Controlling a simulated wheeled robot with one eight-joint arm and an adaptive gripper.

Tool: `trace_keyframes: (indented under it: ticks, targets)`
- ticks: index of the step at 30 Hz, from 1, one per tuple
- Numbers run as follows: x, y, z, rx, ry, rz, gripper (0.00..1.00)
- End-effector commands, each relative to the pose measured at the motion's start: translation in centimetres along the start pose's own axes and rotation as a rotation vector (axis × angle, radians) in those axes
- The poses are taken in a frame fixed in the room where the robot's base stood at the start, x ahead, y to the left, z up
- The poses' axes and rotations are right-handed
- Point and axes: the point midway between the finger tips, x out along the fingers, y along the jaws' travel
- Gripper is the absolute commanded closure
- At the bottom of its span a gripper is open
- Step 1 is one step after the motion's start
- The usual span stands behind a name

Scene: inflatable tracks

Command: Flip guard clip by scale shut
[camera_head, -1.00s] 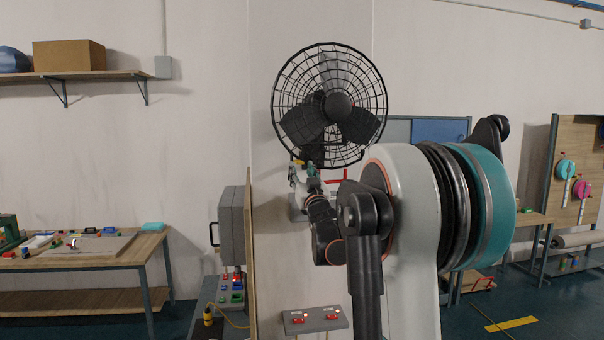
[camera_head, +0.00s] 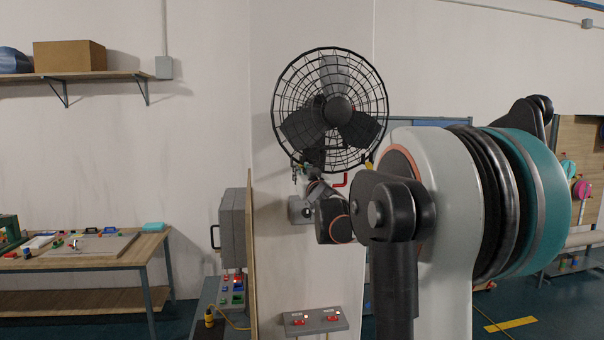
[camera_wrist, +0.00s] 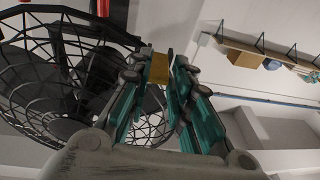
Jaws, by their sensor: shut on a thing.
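A black wire-cage fan (camera_head: 330,108) is mounted on the wall panel, and its cage fills the left of the wrist view (camera_wrist: 60,80). My gripper (camera_head: 301,172) is at the lower left edge of the cage. In the wrist view its teal-padded fingers (camera_wrist: 163,75) are closed around an ochre-yellow clip piece (camera_wrist: 160,68), which sits at the fingertips beside the cage rim. In the head view the held piece is too small to make out. Another yellow piece (camera_head: 368,160) shows at the cage's lower right edge. I cannot make out a scale.
A red handle (camera_head: 340,181) sits just below the cage, right of my gripper. A grey box (camera_head: 232,228) and a small panel with red switches (camera_head: 315,320) are lower down. A workbench (camera_head: 90,262) stands left, under a shelf (camera_head: 85,75). Wall left of the fan is clear.

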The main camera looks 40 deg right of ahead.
Motion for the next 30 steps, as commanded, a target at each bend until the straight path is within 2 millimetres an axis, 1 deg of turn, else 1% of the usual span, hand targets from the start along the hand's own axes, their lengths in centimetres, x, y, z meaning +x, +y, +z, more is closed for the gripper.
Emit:
trace_keyframes:
  ticks: [1,6,20,21,22,23,30]
  targets:
    - [0.06,0.00,-0.49,-0.001,-0.010,-0.002,1.00]
    - [0.05,0.10,-0.69,0.000,-0.045,0.002,1.00]
    - [0.04,0.19,-0.72,0.001,-0.059,0.005,1.00]
    - [0.04,0.20,-0.72,0.001,-0.059,0.005,0.71]
    - [0.04,0.19,-0.71,0.001,-0.059,0.005,0.65]
    - [0.03,0.19,-0.70,0.001,-0.059,0.005,0.60]
    - [0.01,0.16,-0.62,0.000,-0.059,0.005,0.60]
